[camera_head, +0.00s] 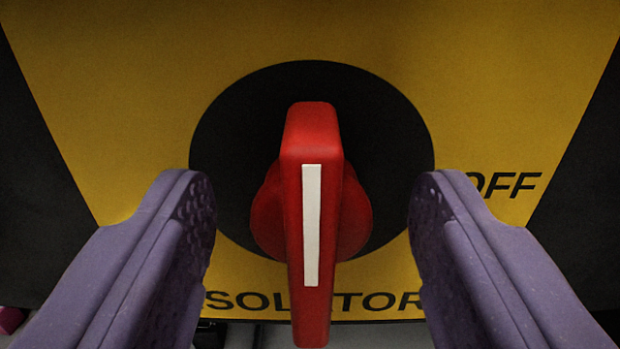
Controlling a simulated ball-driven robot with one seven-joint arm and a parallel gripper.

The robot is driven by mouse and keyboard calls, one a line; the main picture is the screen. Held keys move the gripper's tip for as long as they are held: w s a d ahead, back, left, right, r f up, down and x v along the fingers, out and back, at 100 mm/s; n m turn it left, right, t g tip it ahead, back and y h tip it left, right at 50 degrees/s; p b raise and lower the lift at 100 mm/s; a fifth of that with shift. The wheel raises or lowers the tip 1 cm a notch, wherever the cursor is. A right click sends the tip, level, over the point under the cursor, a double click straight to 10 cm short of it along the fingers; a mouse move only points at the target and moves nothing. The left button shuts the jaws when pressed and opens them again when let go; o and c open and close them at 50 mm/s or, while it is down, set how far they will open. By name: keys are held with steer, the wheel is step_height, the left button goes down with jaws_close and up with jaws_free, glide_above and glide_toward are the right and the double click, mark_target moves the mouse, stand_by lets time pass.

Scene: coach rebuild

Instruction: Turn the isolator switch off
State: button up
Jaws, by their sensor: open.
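The isolator switch (335,185) is a red handle with a white stripe, standing upright in the picture on a round black disc (235,150). The disc sits on a yellow plate (150,90). The word OFF shows to the right of the disc, and ISOLATOR shows below, partly covered by the handle. My gripper (312,215) is open, with one purple finger on each side of the handle. Clear gaps show between the handle and both fingers. The fingers hide parts of the plate's lower corners and the start of OFF.
Dark surfaces (40,200) flank the yellow plate on the left and right. A small pinkish object shows at the lower left edge, too little of it to identify. Below the plate there is a narrow grey area.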

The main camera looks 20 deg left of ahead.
steer(key=c, duration=1)
